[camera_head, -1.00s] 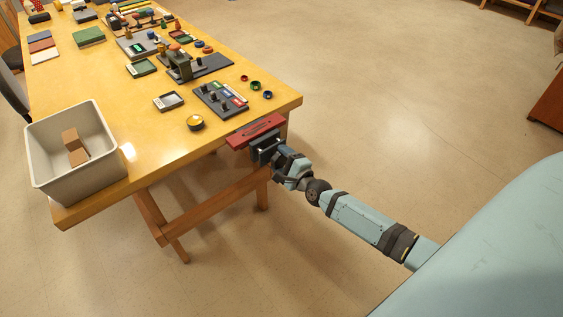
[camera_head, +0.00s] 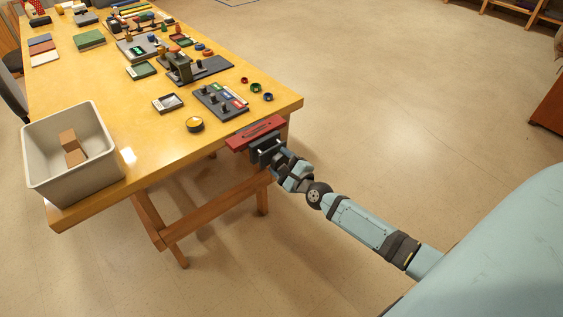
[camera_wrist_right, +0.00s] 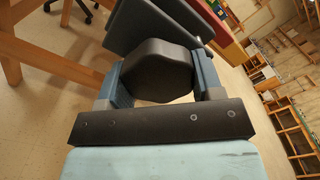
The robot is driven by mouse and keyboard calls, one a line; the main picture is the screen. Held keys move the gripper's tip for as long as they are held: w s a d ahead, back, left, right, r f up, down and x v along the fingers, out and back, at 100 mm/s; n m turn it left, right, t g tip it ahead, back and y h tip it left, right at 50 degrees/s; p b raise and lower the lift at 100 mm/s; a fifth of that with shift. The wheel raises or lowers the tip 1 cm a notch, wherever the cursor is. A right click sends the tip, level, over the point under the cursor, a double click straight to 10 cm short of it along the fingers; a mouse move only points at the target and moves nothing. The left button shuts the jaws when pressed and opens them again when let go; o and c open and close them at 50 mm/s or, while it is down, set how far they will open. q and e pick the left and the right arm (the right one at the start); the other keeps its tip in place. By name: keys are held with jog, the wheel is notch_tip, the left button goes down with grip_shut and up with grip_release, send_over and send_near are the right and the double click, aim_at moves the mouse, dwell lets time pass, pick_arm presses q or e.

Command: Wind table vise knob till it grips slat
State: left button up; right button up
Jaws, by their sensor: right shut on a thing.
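The table vise (camera_head: 268,150) is a dark grey block on the near right edge of the wooden table. The red slat (camera_head: 257,132) lies lengthwise at its top, beside the table edge. Whether the jaws touch the slat cannot be told. The vise's black knob (camera_wrist_right: 160,72) shows in the right wrist view, between the two blue-grey fingers of my right gripper (camera_head: 281,163). That gripper is shut on the knob from the outer side of the vise. In the head view, the gripper hides the knob. My left gripper is not in view.
Table legs stand below; the floor (camera_head: 400,110) to the right is open.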

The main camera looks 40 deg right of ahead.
jog(key=o, duration=0.9)
jog(key=shift+s, duration=0.1)
jog(key=s, duration=0.9)
jog(key=s+d, duration=0.1)
jog(key=s, duration=0.3)
jog(key=shift+s, duration=0.3)
